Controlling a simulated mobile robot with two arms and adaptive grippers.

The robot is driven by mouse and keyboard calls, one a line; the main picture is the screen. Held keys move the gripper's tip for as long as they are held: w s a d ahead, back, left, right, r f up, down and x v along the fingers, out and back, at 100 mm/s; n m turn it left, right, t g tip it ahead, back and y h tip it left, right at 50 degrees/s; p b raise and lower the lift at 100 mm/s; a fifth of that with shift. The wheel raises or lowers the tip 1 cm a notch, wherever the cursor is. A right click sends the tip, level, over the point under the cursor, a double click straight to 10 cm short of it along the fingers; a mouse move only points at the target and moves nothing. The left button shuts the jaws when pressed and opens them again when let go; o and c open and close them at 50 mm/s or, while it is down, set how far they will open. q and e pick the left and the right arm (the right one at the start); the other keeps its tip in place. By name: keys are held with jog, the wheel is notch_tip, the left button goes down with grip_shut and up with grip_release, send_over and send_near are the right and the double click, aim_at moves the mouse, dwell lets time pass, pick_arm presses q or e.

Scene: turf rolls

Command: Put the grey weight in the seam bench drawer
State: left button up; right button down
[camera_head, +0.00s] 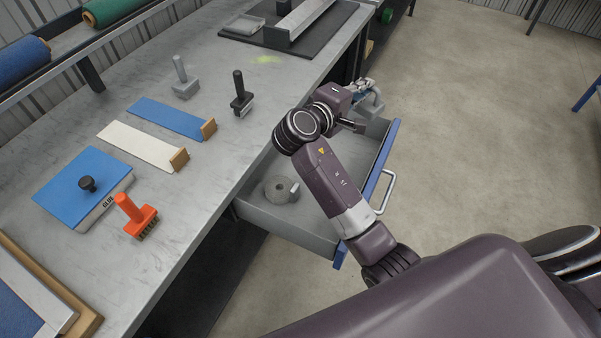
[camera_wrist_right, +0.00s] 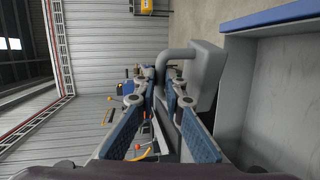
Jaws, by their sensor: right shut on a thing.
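The grey weight (camera_head: 374,105) is a block with a bent handle; it shows larger in the wrist view (camera_wrist_right: 208,75). My right gripper (camera_head: 358,87) is shut on the weight's handle, and its blue-padded fingers (camera_wrist_right: 165,85) show on both sides of the handle. It holds the weight at the far end of the open seam bench drawer (camera_head: 300,228). I cannot tell how high the weight is above the drawer's rim. My forearm hides part of the drawer. My left gripper is not in view.
A grey ring-shaped roll (camera_head: 281,190) lies in the drawer's near part. Open floor (camera_head: 480,130) lies right.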

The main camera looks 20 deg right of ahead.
jog(key=shift+w+d+r+m+g, duration=0.1)
jog(key=shift+d+r+m+g, duration=0.15)
jog(key=shift+r+m+g, duration=0.2)
send_over(351, 161)
notch_tip(351, 161, down, 15)
jog(key=shift+h, duration=0.3)
jog(key=shift+w+f+b, duration=0.15)
jog(key=shift+f+b, duration=0.1)
jog(key=shift+f, duration=0.95)
jog(key=shift+w+f+b, duration=0.1)
jog(key=shift+f+b, duration=0.1)
jog(key=shift+f, duration=1)
jog(key=shift+f, duration=0.15)
jog(key=c, duration=2.3)
grip_release()
jog(key=shift+s+f, duration=0.15)
jog(key=shift+o, duration=1.4)
